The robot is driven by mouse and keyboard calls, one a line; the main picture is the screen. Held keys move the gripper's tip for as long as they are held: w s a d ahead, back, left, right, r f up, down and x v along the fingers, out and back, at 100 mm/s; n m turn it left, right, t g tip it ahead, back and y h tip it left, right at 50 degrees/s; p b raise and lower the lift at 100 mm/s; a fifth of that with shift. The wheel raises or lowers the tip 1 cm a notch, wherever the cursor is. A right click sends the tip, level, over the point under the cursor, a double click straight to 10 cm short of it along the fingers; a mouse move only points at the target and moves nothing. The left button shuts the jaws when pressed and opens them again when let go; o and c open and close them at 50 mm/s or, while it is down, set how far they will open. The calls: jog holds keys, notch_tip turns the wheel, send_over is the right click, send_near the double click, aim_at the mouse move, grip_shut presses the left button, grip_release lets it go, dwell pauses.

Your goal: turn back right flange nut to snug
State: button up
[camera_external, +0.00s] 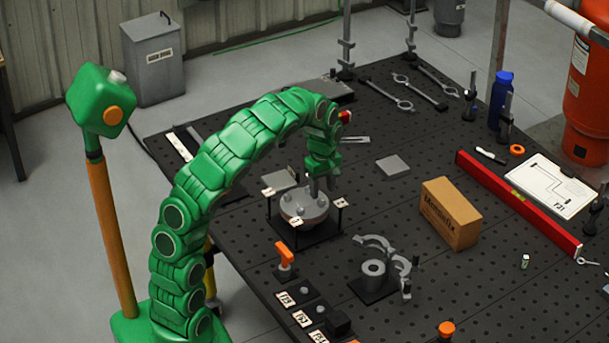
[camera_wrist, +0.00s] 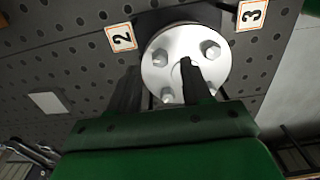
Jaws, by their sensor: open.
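The round grey flange (camera_external: 303,208) stands on a dark stand on the perforated table. I see no nut held; which nut is back right is unclear.
Number tags 2 (camera_wrist: 121,37) and 3 (camera_wrist: 251,14) stand beside the flange. A cardboard box (camera_external: 450,214) and a long red level (camera_external: 515,203) lie to the right. A clamp with a grey cylinder (camera_external: 373,272) is in front; wrenches (camera_external: 388,96) lie at the back.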

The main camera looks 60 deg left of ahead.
aim_at(322, 201)
notch_tip(322, 201, up, 3)
jog(key=shift+r, duration=0.2)
jog(key=shift+s+r, duration=0.1)
jog(key=shift+r, duration=0.15)
jog(key=s+d+m, duration=0.4)
jog(key=s, duration=0.5)
jog(key=s+d+m+g, duration=0.1)
jog(key=s+d+m, duration=0.2)
jog(key=s, duration=0.6)
jog(key=s+d+r+m, duration=0.1)
jog(key=s+d+m, duration=0.3)
jog(key=s, duration=0.5)
jog(key=shift+s+d+m, duration=0.35)
jog(key=shift+m, duration=0.65)
jog(key=shift+r, duration=0.1)
